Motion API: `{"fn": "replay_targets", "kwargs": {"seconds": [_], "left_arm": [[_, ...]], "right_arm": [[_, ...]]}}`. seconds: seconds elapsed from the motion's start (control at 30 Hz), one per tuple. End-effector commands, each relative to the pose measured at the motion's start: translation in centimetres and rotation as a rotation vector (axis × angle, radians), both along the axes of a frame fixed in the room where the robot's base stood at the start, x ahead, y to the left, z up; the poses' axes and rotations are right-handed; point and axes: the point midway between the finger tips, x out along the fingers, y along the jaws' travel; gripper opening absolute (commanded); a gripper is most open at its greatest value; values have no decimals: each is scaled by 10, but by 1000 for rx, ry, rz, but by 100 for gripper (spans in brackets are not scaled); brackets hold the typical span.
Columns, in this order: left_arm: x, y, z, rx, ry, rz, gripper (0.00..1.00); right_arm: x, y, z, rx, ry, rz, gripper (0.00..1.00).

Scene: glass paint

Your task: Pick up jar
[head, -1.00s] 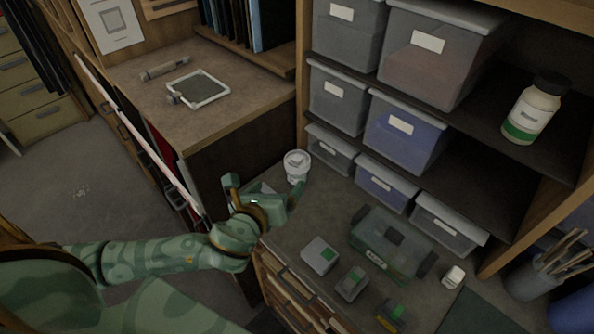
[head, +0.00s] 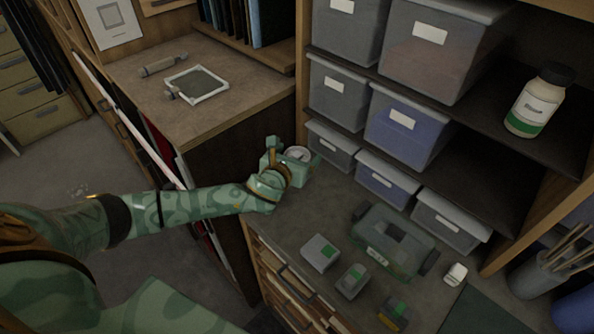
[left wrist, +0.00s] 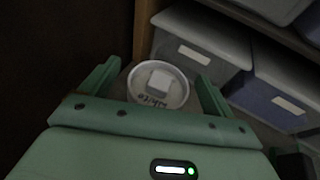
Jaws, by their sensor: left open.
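The jar (head: 298,153) is small and white with a round lid. It stands on the counter near the corner by the shelf. My left gripper (head: 293,150) is at the jar and covers most of it in the head view. In the left wrist view the jar (left wrist: 158,86) shows its round top with a pale square and dark lettering. It lies between the two fingers of the left gripper (left wrist: 158,82), which are spread apart, with a gap on each side. My right gripper is not in view.
Lidded grey bins (head: 333,146) stand on the shelf just right of the jar. A dark wooden cabinet side (head: 235,150) rises on the left. A white-and-green bottle (head: 536,105) stands on the upper shelf.

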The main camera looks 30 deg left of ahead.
Motion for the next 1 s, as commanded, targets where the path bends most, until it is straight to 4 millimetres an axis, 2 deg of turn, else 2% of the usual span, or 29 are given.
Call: {"fn": "replay_targets", "kwargs": {"seconds": [0.13, 0.37, 0.47, 0.63, 0.87, 1.0], "left_arm": [[18, 1, -7, 0, 0, 1, 88], [20, 2, -7, -1, 1, 0, 88], [20, 2, -7, -1, 1, 0, 66], [20, 2, -7, -1, 1, 0, 20], [20, 2, -5, -2, 0, 2, 19], [20, 2, 3, -3, -1, 2, 19]], "right_arm": [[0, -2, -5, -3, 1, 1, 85], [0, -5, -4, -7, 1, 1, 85], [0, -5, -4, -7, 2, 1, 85], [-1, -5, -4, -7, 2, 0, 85], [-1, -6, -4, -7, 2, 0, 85], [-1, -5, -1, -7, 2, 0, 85]]}}
